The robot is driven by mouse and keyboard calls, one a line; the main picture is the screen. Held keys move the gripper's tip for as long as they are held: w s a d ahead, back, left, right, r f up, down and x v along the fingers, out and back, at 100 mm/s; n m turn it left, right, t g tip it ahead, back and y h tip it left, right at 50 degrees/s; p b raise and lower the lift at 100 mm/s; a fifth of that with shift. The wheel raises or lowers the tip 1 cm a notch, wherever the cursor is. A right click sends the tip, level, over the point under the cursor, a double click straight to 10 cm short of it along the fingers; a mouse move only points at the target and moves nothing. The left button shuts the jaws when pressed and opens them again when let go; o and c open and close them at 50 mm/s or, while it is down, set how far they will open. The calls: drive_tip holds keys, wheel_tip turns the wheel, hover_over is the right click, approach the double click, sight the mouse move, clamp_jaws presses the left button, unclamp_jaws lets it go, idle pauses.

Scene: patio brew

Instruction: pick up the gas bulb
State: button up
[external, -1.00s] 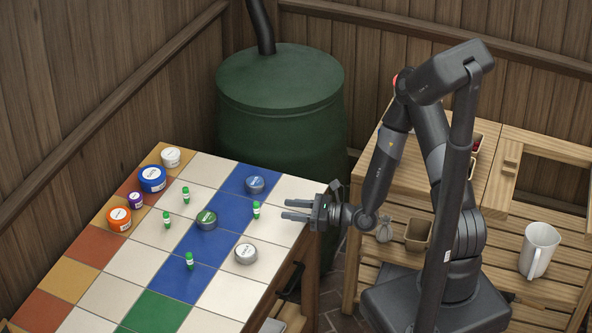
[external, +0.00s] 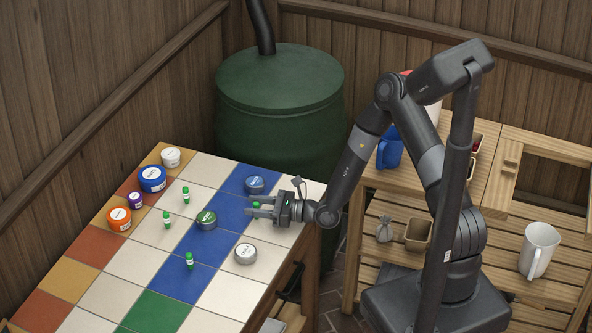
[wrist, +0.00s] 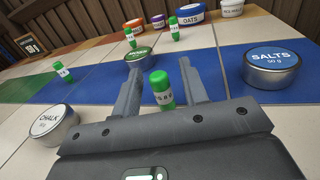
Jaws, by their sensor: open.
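A small gas bulb with a green cap, green base and pale label stands upright between the fingers of my gripper in the wrist view (wrist: 161,90). In the external view only a bit of its green (external: 256,206) shows between the fingers. My gripper (external: 249,206) is open and low over the tiled table, with gaps on both sides of the bulb. Its two fingers also reach forward past the bulb in the wrist view (wrist: 159,66). Similar green-capped bulbs stand farther off, at the back (external: 186,195), at the left (external: 167,220) and at the front (external: 190,261).
A salts tin (wrist: 272,66) is close to the right finger in the wrist view, and a chalk tin (wrist: 54,124) lies to the left. A green-lidded tin (external: 206,219) is ahead of the fingertips. Several tubs, including a blue one (external: 152,180), stand at the table's far side.

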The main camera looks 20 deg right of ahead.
drive_tip(key=shift+c, duration=0.2)
clamp_jaws()
drive_tip(key=shift+r, duration=0.1)
drive_tip(key=shift+r, duration=0.5)
drive_tip(key=r, duration=0.3)
drive_tip(key=shift+d+r, duration=0.15)
drive_tip(key=shift+d, duration=0.05)
drive_tip(key=d+r, duration=0.6)
drive_tip(key=d, duration=0.5)
drive_tip(key=shift+d+r, duration=0.2)
drive_tip(key=shift+r, duration=0.05)
